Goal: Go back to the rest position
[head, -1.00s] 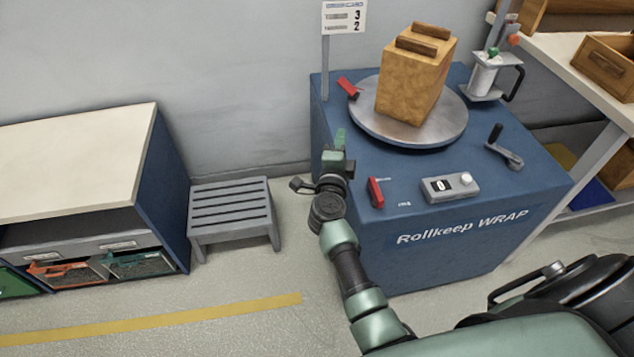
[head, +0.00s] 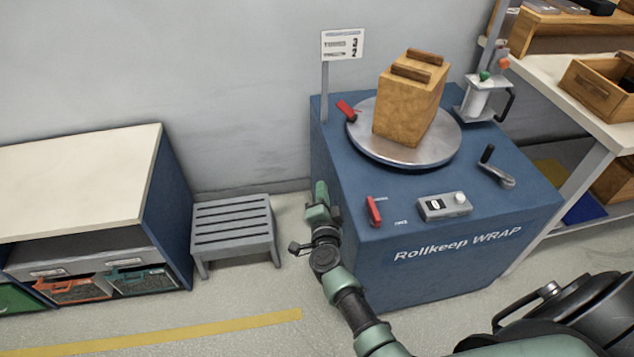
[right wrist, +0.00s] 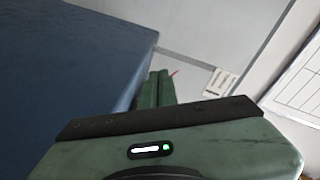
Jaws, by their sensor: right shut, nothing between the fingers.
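My right gripper (head: 320,193) is shut and empty. Its arm rises from the bottom of the head view, and the fingers point up beside the front left corner of the blue wrapping machine (head: 480,275). In the right wrist view its green fingers (right wrist: 157,88) lie together, next to a dark blue surface at the left. I cannot tell how wide the gap to the machine is. My left gripper is not in view.
A wooden box (head: 405,108) stands on the machine's round turntable (head: 373,143). A grey step stool (head: 233,224) and a white-topped cabinet (head: 75,180) stand to the left. A workbench (head: 560,80) is at the right. Floor shows between the stool and machine.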

